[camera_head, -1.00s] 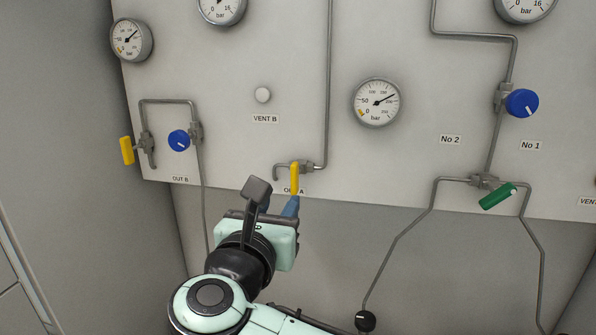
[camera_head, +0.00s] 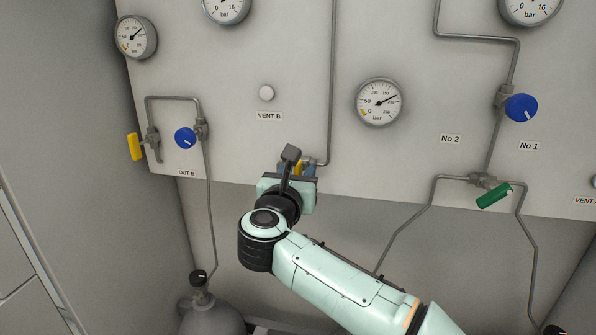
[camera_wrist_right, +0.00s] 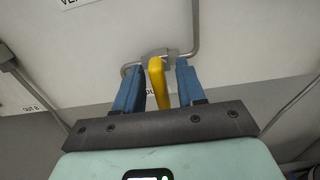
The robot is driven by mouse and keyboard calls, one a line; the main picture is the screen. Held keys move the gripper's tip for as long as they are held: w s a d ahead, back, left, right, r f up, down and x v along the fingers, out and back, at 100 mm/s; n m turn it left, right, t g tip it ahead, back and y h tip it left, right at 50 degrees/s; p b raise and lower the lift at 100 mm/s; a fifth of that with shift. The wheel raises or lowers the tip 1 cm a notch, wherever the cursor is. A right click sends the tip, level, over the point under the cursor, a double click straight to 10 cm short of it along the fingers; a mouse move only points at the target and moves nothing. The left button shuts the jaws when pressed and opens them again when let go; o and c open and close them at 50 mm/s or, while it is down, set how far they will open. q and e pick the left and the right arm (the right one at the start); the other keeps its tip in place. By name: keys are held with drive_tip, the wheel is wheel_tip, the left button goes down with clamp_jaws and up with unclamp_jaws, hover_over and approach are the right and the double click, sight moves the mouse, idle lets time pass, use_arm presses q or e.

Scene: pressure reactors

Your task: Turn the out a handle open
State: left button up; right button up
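The yellow OUT A handle (camera_wrist_right: 157,82) hangs down from its valve on the grey pipe in the right wrist view. My right gripper (camera_wrist_right: 159,84) is open, with one blue finger on each side of the handle and a visible gap on both sides. In the head view my right gripper (camera_head: 298,171) is in front of the valve and hides most of the yellow handle (camera_head: 298,166) and its label. My left gripper is not in view.
A yellow OUT B handle (camera_head: 134,146) and a blue knob (camera_head: 185,138) are to the left. A pressure gauge (camera_head: 379,102) is to the upper right. A green handle (camera_head: 494,196) is farther right. A gas cylinder (camera_head: 210,318) stands below.

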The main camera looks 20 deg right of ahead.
clamp_jaws()
